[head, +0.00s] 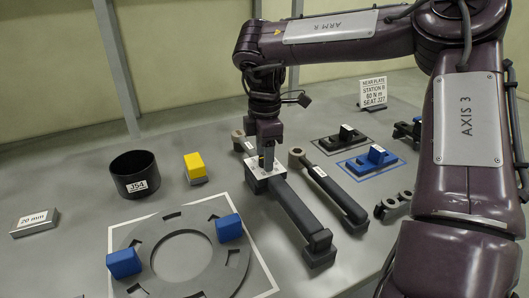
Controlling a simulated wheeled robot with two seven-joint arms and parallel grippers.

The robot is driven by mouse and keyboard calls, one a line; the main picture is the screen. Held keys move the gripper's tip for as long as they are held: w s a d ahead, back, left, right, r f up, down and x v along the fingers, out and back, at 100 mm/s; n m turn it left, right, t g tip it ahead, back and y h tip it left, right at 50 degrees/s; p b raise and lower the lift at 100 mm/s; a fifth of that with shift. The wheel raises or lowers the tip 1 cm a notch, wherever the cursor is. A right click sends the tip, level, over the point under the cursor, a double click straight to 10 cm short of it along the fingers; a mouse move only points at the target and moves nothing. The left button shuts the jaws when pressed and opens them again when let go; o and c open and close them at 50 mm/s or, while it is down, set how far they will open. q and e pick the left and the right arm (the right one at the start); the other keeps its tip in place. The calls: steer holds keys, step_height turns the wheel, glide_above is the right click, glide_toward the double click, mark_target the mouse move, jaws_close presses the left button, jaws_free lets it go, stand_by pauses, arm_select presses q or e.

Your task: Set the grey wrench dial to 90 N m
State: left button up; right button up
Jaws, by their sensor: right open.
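A long dark grey bar-shaped tool (297,212), which looks like the wrench, lies on the grey table with a pale metal block (258,183) at its far end. My right gripper (267,160) points straight down at this block, its fingertips at or just above the top. The jaws are open, but the arm hides part of them. Any dial marks or number on the block are too small to read. A second long tool (345,203) with a white label and a ring-like far end lies just to its right. My left gripper is out of view.
A slotted ring plate (170,262) with blue blocks lies front left. A black cup (134,173), yellow block (195,166) and 20 mm block (35,222) stand left. Blue and black trays (368,163) are right.

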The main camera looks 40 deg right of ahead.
step_height(320, 180, up, 7)
steer(key=shift+f+p, duration=0.1)
steer(key=shift+p, duration=0.2)
steer(key=shift+r, duration=0.5)
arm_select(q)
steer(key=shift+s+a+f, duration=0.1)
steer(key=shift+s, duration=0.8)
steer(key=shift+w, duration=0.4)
